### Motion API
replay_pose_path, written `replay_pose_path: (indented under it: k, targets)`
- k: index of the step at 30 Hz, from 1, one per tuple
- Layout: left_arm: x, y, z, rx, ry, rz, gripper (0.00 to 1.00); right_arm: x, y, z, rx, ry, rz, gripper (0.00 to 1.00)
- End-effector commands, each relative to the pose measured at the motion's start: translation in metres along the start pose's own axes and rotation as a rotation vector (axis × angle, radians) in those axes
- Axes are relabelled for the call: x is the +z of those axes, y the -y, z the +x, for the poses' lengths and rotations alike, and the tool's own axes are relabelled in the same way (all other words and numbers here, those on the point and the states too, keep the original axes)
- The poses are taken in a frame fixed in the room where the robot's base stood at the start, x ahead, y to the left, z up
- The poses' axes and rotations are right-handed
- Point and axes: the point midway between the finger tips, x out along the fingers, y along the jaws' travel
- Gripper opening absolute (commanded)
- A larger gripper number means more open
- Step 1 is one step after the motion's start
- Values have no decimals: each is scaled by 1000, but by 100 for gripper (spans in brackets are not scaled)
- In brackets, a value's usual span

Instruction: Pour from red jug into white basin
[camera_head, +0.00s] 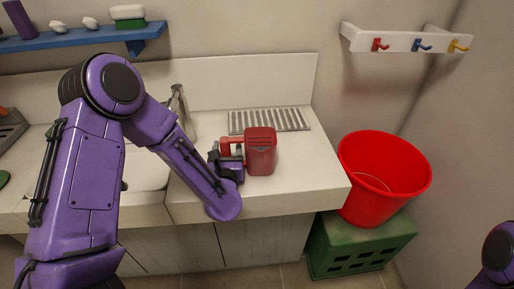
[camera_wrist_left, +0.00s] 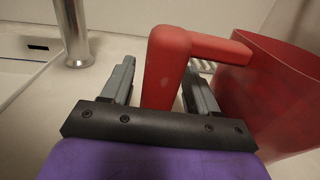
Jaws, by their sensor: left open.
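The red jug (camera_head: 261,152) stands upright on the counter, its handle on the left side. My left gripper (camera_head: 228,152) is at that handle. In the left wrist view, the open fingers of the gripper (camera_wrist_left: 159,80) lie on either side of the red handle (camera_wrist_left: 166,62), with a gap visible on each side. The jug's body (camera_wrist_left: 268,88) is to the right there. The white basin (camera_head: 146,172) is set in the counter left of the jug, partly hidden behind my left arm. Its edge also shows in the left wrist view (camera_wrist_left: 22,65). My right gripper is out of view.
A metal tap (camera_head: 178,103) rises between basin and jug. A slotted drain rack (camera_head: 268,121) lies behind the jug. A red bucket (camera_head: 384,170) sits on a green crate (camera_head: 360,243) to the right. A blue shelf (camera_head: 75,37) and a hook rail (camera_head: 410,40) are on the wall.

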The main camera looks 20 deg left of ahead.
Motion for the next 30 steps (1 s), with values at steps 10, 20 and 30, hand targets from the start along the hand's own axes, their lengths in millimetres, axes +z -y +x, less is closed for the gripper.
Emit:
replay_pose_path:
  k: [10, 20, 30]
  targets:
    - [0, 0, 3, 0, 0, 0, 27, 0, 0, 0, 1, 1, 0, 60]
    - [0, 0, 3, 0, 2, -2, 0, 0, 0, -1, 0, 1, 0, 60]
    - [34, 0, 3, 1, 5, -8, 0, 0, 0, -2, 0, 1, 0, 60]
